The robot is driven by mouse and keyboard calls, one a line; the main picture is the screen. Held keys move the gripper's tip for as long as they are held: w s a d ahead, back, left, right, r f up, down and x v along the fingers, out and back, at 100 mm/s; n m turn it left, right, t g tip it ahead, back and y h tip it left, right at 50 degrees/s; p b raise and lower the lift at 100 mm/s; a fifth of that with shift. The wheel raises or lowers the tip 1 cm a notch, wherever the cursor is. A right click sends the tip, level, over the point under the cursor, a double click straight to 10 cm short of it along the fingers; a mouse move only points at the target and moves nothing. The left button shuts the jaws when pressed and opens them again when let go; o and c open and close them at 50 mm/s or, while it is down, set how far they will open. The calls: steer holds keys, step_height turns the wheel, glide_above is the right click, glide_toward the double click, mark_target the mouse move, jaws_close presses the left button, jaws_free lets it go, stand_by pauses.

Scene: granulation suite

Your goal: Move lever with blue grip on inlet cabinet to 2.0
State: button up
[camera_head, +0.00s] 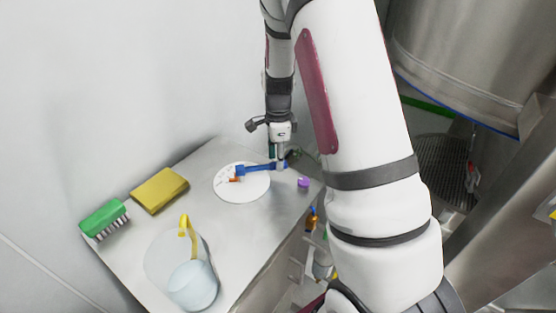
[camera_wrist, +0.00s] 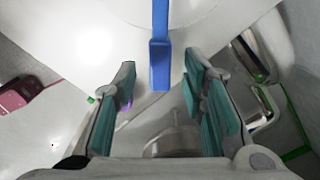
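The lever's blue grip (camera_head: 258,169) lies over a white round dial plate (camera_head: 236,194) on top of the inlet cabinet (camera_head: 212,157). A small orange part (camera_head: 234,180) shows at the lever's left end; the scale marks are too small to read. My gripper (camera_head: 278,158) points down at the grip's right end. In the wrist view the blue grip (camera_wrist: 160,62) comes in from the top, and its end shows between the teal fingers of my gripper (camera_wrist: 160,82). The fingers are wide apart, with gaps on both sides of the grip. I cannot tell their exact height relative to it.
A green brush (camera_head: 104,218), a yellow sponge (camera_head: 159,191) and a clear jug (camera_head: 190,272) with a yellow handle stand left on the cabinet top. A purple knob (camera_head: 303,182) is near its right edge. A wall rises behind; a large steel vessel (camera_head: 470,50) stands right.

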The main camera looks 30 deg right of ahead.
steer(key=shift+f, duration=0.6)
jaws_close()
steer(key=shift+s, duration=0.15)
